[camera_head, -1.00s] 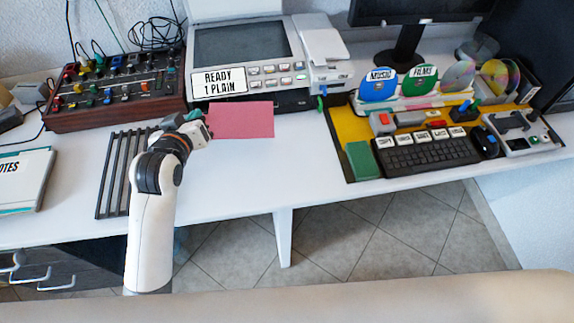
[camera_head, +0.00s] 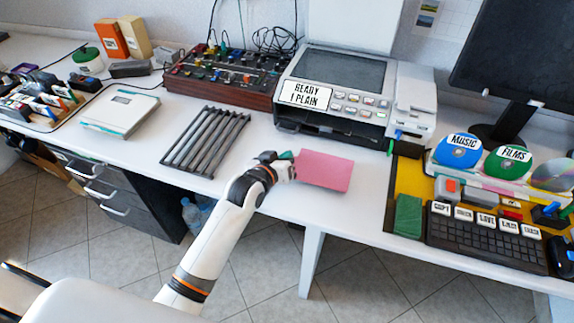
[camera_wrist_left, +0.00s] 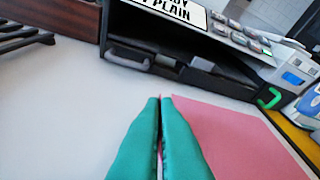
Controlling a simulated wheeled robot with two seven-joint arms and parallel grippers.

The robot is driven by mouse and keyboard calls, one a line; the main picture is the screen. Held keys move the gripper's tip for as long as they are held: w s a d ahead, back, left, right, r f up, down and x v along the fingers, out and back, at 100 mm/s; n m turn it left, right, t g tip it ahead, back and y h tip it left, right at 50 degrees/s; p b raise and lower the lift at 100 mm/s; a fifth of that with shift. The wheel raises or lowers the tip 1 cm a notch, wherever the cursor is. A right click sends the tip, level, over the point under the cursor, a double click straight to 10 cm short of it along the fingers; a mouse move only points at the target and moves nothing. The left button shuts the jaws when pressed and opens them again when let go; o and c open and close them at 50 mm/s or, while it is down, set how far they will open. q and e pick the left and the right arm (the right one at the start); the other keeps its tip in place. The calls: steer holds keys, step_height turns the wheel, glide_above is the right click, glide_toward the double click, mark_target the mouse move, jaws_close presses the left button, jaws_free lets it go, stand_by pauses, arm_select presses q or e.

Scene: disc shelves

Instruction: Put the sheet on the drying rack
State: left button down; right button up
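The pink sheet (camera_head: 325,171) is held by its left edge in my left gripper (camera_head: 289,160), in front of the printer. In the left wrist view, the green fingers of my left gripper (camera_wrist_left: 160,100) are closed together with a sliver of pink between them, and the sheet (camera_wrist_left: 235,135) extends to the right. The drying rack (camera_head: 207,139), a set of dark parallel bars, lies on the white desk to the left of the gripper. A corner of the rack (camera_wrist_left: 22,42) shows at the upper left of the wrist view. My right gripper is out of view.
The printer (camera_head: 331,95), labelled "READY 1 PLAIN", stands behind the sheet. A mixer panel (camera_head: 222,75) stands behind the rack, and a white notebook (camera_head: 120,111) lies left of it. A keyboard (camera_head: 480,238) and disc holders are at the right.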

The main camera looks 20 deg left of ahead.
arm_select(q)
step_height(320, 180, down, 2)
steer(key=shift+f, duration=0.35)
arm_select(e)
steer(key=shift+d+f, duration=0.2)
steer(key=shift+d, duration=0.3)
arm_select(q)
steer(key=c, duration=1.7)
jaws_free()
steer(key=shift+f, duration=0.1)
